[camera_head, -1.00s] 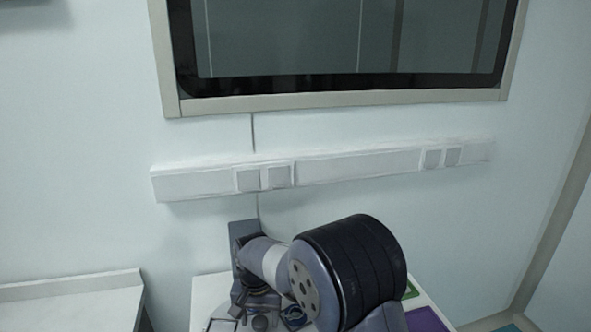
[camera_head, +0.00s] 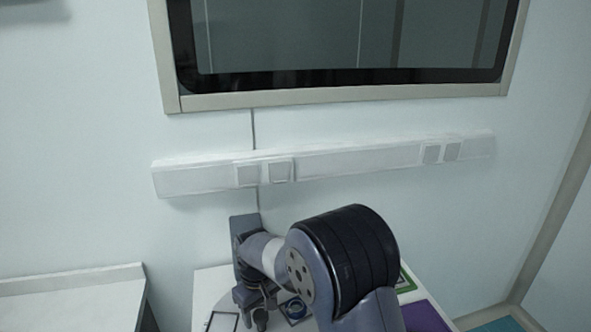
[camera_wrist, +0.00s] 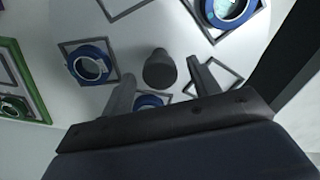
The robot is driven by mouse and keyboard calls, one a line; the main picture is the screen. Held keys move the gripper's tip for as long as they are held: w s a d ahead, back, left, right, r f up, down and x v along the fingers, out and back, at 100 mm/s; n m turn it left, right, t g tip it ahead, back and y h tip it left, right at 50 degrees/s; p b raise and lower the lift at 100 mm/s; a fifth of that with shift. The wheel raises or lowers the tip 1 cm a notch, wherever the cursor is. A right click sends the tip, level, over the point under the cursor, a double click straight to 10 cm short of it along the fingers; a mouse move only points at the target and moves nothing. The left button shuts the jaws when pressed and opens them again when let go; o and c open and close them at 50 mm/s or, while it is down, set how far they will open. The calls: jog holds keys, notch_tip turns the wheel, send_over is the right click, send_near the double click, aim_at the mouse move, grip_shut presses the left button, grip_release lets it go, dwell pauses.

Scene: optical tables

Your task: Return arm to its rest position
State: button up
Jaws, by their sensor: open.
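My gripper (camera_wrist: 161,68) is open, with its two fingers apart in the wrist view. A dark grey upright post (camera_wrist: 160,72) shows between the fingertips, below the gripper; I cannot tell the exact gap. In the head view my arm is bent over the white table (camera_head: 208,285), its gripper end low and partly hidden by my own links. A blue ring-shaped part (camera_wrist: 90,65) sits in a square outline left of the post. Another blue ring with a glassy centre (camera_wrist: 226,10) is at the upper right, and a third (camera_wrist: 150,102) is partly hidden between the fingers.
A green-framed part (camera_wrist: 22,85) lies at the left of the wrist view. An empty square outline (camera_wrist: 222,78) is right of the fingers. In the head view, a wall with a trunking strip (camera_head: 340,162) stands behind, and a second bench (camera_head: 70,295) is at left.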

jog(key=shift+n, duration=0.8)
jog(key=shift+r, duration=0.1)
